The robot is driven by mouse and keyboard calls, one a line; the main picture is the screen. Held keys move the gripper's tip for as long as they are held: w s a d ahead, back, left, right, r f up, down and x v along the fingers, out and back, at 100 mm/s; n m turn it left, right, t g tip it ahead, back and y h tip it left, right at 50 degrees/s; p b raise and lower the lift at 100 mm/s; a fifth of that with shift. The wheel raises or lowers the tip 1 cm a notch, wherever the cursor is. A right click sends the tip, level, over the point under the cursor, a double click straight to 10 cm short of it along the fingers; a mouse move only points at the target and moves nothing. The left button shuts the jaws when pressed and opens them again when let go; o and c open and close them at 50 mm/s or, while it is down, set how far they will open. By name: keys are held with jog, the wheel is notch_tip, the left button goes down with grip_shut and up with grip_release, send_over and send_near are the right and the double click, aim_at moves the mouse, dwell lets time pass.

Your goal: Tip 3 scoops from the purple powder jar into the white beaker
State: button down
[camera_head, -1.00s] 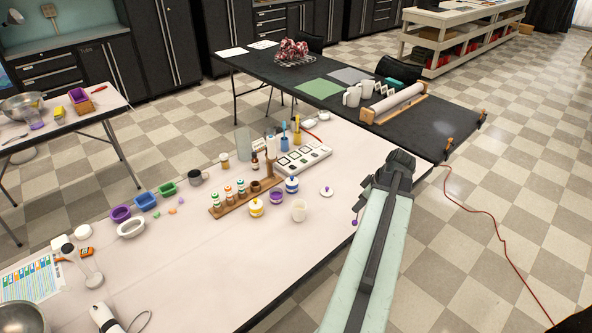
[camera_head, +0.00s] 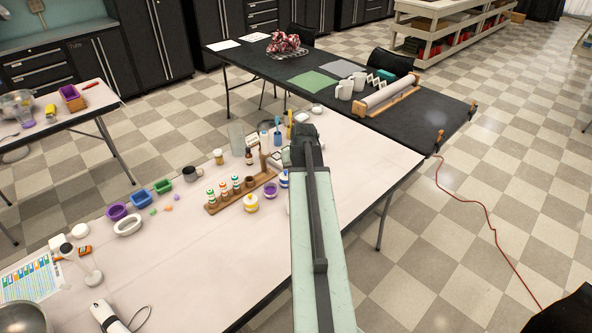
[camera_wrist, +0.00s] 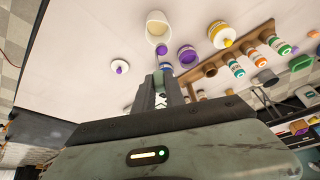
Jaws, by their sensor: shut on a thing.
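My gripper (camera_wrist: 162,76) shows in the wrist view, shut on a small scoop with a purple end (camera_wrist: 161,49). That end overlaps the near rim of the white beaker (camera_wrist: 158,20) in the picture; whether it is over the beaker or short of it is unclear. The beaker stands upright with a cream-coloured inside. The purple powder jar (camera_wrist: 187,56) stands open right of the scoop; it also shows in the head view (camera_head: 270,190). A white lid with a purple knob (camera_wrist: 120,67) lies to the left. In the head view my arm hides the gripper and most of the beaker.
A yellow-banded jar (camera_head: 251,203) stands beside the purple jar. A wooden rack (camera_head: 241,194) with several small bottles is behind them. Coloured tubs (camera_head: 140,200) stand farther left. The table's front middle is clear.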

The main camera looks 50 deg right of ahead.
jog(key=s+d+f+m+t+y+b, duration=0.3)
jog(key=d+f+t+y+b, duration=0.3)
jog(key=b, duration=1.6)
notch_tip(320, 180, down, 3)
jog(key=s+t+y, duration=0.1)
jog(key=t+y, duration=0.1)
jog(key=y, duration=0.2)
jog(key=shift+s+d+r, duration=0.15)
jog(key=shift+s+d, duration=0.05)
jog(key=shift+d, duration=0.2)
jog(key=shift+r, duration=0.1)
jog(key=shift+s, duration=0.1)
